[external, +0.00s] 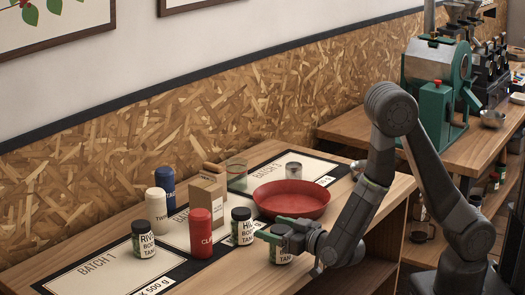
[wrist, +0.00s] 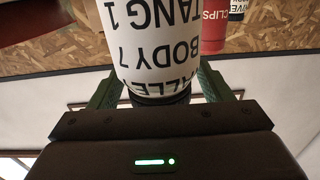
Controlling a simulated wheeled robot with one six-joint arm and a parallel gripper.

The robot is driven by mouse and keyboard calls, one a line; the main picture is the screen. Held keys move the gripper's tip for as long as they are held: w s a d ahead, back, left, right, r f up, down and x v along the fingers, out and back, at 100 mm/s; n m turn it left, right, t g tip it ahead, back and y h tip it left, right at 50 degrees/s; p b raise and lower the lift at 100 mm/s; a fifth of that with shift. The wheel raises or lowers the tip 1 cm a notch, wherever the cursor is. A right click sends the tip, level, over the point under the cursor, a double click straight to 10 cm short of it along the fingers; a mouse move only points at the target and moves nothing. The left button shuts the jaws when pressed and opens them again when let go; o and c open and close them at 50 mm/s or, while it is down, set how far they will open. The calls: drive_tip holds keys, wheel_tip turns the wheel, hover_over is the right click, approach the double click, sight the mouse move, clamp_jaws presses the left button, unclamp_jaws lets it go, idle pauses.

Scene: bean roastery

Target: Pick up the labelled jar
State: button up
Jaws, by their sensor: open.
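A white-labelled jar (external: 281,257) with a dark lid stands at the front of the wooden table, partly hidden by my gripper (external: 275,236). In the wrist view the jar (wrist: 158,45) fills the middle, its label upside down, reading "BODY 7" and "TANG 1". My gripper (wrist: 160,85) is open, with one green finger on each side of the jar. I cannot tell whether either finger touches it. Two similar labelled jars stand to the left: one close by (external: 242,227), one farther left (external: 143,240).
A red canister (external: 201,237), white canister (external: 156,212), blue canister (external: 165,183) and cardboard box (external: 208,191) stand left of my gripper. A red round dish (external: 291,199) lies just behind it. A glass (external: 237,176) and metal cup (external: 293,171) stand farther back.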

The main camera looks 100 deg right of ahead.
drive_tip(key=shift+w, duration=0.1)
drive_tip(key=shift+c, duration=0.2)
drive_tip(key=c, duration=1.1)
drive_tip(key=shift+c, duration=0.2)
drive_tip(key=shift+r, duration=0.1)
